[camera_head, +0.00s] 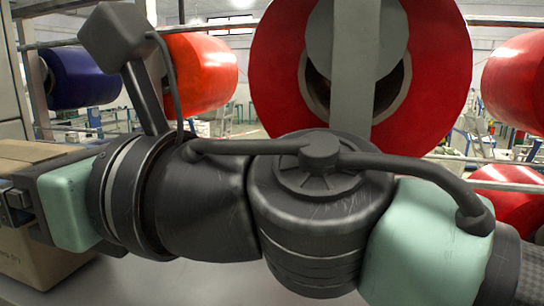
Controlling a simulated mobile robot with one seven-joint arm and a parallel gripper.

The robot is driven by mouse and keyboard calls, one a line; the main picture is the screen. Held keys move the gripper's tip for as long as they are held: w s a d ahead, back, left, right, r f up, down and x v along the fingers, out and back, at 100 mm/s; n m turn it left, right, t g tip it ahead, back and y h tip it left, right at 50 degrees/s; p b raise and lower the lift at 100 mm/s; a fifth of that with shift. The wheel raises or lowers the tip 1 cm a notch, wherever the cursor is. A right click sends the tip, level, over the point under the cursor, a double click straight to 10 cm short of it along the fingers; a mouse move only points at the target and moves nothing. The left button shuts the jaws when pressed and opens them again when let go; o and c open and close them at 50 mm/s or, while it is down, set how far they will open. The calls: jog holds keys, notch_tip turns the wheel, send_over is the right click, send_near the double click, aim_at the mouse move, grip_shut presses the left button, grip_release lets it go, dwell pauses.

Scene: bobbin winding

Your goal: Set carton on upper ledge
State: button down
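A brown cardboard carton (48,268) is at the left edge, partly cut off by the frame. Its closed top shows above my arm and its front face below, with some dark print low on the left. My arm crosses in front of it and hides its middle. My gripper (14,202) is at the far left, overlapping the carton in the picture. Its fingertips are cut off or hidden, so I cannot tell whether it is open or touches the carton. No upper ledge can be clearly made out.
A pale grey surface (170,286) lies below my arm. A large red bobbin (437,62) stands behind a grey upright bar (354,85). An orange-red bobbin (203,72) and a dark blue bobbin (82,77) hang at left. More red bobbins (515,82) are at right, with metal rails.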

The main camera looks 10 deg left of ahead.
jog(key=shift+w+a+f, duration=0.2)
jog(key=shift+w+f, duration=0.05)
jog(key=shift+w, duration=0.5)
jog(key=shift+s+d+r, duration=0.1)
jog(key=shift+s, duration=0.25)
jog(key=shift+s+d+b, duration=0.2)
jog(key=shift+b, duration=0.15)
jog(key=shift+c, duration=1.3)
grip_release()
jog(key=shift+w, duration=0.15)
jog(key=shift+o, duration=1.3)
jog(key=shift+w+a+f, duration=0.15)
jog(key=shift+a+f, duration=0.05)
jog(key=shift+d, duration=0.1)
